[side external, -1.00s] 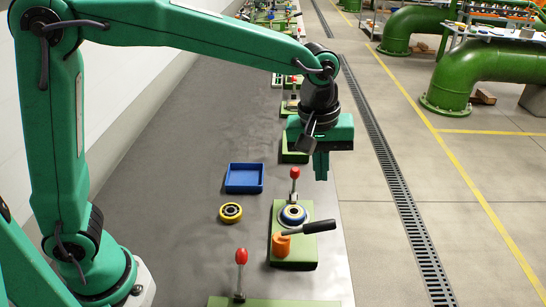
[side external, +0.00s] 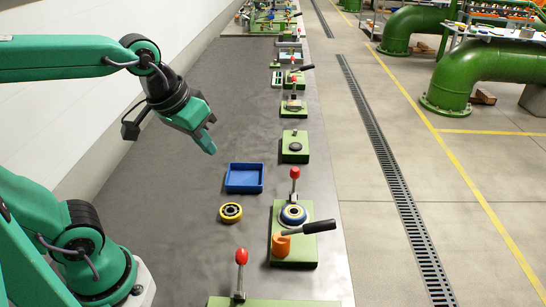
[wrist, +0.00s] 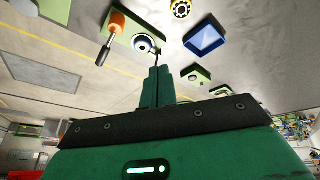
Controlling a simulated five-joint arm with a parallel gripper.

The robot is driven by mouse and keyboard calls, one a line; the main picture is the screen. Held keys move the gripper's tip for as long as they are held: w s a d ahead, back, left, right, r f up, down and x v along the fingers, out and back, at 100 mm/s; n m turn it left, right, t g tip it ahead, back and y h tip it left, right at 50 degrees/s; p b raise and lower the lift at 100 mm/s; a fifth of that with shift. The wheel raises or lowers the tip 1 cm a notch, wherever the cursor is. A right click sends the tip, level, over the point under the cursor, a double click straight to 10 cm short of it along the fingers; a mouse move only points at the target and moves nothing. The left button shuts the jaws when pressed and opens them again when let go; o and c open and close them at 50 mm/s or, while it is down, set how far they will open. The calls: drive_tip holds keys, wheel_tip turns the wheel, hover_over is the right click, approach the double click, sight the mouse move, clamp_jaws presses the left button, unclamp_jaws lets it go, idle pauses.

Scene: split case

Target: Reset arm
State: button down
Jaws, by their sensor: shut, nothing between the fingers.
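My green gripper (side external: 211,149) is above the left part of the dark bench, up and to the left of the blue tray, well clear of everything. Its fingers are together with nothing between them. In the wrist view the shut fingers (wrist: 157,87) point toward the bench, which appears upside down. My arm is drawn back, with the wrist tilted down to the right.
A blue tray (side external: 231,188), a yellow ring-shaped part (side external: 230,212) and a green fixture (side external: 280,253) with an orange clamp and black handle (side external: 319,227) are on the bench. More green fixtures line its right side. The bench's left strip is clear.

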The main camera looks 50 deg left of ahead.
drive_tip(key=shift+m+t, duration=0.4)
drive_tip(key=shift+m, duration=0.4)
drive_tip(key=s, duration=0.1)
drive_tip(key=s+a+f, duration=0.1)
drive_tip(key=s+a, duration=0.1)
drive_tip(key=shift+s+a+f, duration=0.15)
drive_tip(key=shift+s+f, duration=0.15)
drive_tip(key=shift+s, duration=0.1)
